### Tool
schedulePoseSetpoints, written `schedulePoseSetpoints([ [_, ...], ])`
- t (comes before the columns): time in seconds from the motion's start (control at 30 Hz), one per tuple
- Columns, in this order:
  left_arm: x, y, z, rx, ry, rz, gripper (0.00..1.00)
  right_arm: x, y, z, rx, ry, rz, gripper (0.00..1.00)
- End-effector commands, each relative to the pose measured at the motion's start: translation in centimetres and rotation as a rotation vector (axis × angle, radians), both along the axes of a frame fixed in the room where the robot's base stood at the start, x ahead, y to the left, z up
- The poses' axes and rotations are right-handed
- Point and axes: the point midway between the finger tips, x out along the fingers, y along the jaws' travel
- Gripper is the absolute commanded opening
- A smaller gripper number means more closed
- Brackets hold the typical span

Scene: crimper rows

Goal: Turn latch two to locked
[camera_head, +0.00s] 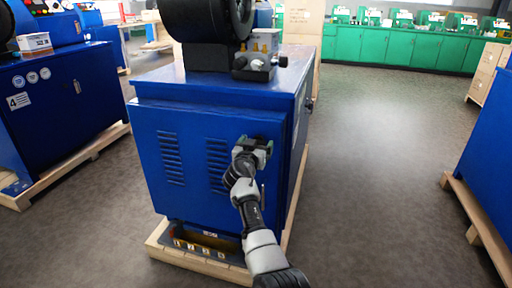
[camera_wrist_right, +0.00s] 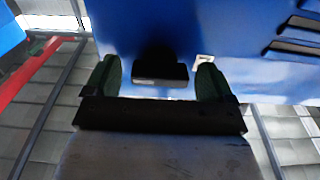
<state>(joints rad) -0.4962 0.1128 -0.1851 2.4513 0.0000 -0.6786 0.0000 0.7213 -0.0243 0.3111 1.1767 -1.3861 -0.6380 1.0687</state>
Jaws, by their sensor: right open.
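My right gripper (camera_head: 262,143) is at the front face of the blue machine cabinet (camera_head: 165,120), near its upper right corner. In the right wrist view my gripper (camera_wrist_right: 158,78) has its two dark green fingers apart. A small dark block (camera_wrist_right: 160,73), probably a latch, sits between the fingers against the blue panel, with a gap on each side. Its turned position cannot be told. A small white mark (camera_wrist_right: 203,61) is on the panel beside it. In the head view my gripper hides this spot. No number for the latch is readable. My left gripper is not in view.
The cabinet stands on a wooden pallet (camera_head: 215,268) with a foot pedal bay (camera_head: 205,240) low in front. Vent slots (camera_head: 217,160) lie left of my gripper. Other blue machines stand left (camera_head: 70,95) and right (camera_head: 490,150). The grey floor (camera_head: 385,130) between is clear.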

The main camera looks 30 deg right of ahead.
Motion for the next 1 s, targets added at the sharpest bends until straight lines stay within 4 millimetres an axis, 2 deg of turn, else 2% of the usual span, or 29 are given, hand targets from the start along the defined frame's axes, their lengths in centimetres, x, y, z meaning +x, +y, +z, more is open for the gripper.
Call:
schedulePoseSetpoints([
  [0.27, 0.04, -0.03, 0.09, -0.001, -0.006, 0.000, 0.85, 0.07, -0.06, 0.01, 0.000, 0.000, 0.000, 0.84],
  [0.5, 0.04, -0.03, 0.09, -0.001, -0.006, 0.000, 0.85, 0.06, -0.04, 0.00, -0.001, 0.001, 0.001, 0.47],
  [0.6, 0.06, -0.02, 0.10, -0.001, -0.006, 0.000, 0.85, 0.05, -0.04, -0.01, -0.001, 0.001, 0.001, 0.36],
  [1.0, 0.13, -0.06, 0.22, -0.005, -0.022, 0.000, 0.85, 0.06, -0.01, -0.04, -0.062, 0.072, 0.002, 0.36],
])
